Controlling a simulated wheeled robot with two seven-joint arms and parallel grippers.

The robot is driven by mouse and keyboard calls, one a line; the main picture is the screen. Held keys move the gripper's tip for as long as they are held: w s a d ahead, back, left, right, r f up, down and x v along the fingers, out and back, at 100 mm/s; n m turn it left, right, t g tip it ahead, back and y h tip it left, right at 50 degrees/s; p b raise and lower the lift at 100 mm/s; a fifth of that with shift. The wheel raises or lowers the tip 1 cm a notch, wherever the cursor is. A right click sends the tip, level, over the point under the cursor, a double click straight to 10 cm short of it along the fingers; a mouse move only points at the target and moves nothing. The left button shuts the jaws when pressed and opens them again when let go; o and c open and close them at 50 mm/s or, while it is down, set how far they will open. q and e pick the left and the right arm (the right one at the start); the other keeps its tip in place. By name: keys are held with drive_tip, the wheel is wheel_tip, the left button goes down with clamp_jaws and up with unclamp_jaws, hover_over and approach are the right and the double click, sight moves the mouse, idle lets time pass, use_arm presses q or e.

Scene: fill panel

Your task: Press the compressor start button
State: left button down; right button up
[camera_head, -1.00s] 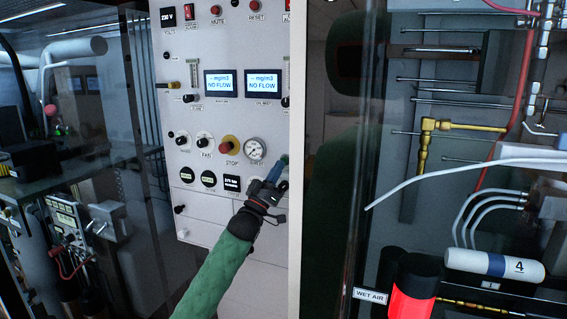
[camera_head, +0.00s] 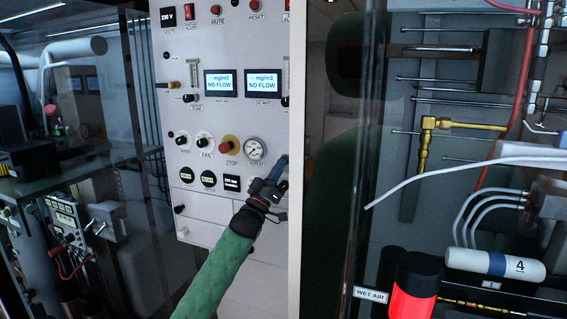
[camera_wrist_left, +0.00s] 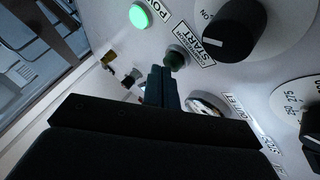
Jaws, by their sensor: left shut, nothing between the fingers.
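The start button is a dark green round button (camera_wrist_left: 176,58) beside a START label (camera_wrist_left: 197,43) in the left wrist view. My left gripper (camera_wrist_left: 160,76) is shut and empty, its blue fingertips right at the button's near edge. I cannot tell whether they touch it or whether the button is pushed in. In the head view my left gripper (camera_head: 281,166) is at the right edge of the white panel (camera_head: 205,233), and its fingers hide the button there. My right gripper is not in view.
A lit green lamp (camera_wrist_left: 140,16) and a large black knob (camera_wrist_left: 234,28) flank the button. In the head view a pressure gauge (camera_head: 255,149) and a red stop button (camera_head: 228,145) are left of the fingertips. A glass-fronted cabinet with pipes stands to the right.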

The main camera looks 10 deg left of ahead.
use_arm(q)
drive_tip(key=shift+w, duration=0.2)
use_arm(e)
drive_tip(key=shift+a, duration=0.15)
use_arm(q)
drive_tip(key=shift+w, duration=0.1)
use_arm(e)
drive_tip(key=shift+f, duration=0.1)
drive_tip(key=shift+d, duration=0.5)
use_arm(q)
drive_tip(key=shift+d, duration=0.1)
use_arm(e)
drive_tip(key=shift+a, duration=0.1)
use_arm(q)
drive_tip(key=shift+s+a, duration=0.2)
drive_tip(key=shift+s, duration=0.65)
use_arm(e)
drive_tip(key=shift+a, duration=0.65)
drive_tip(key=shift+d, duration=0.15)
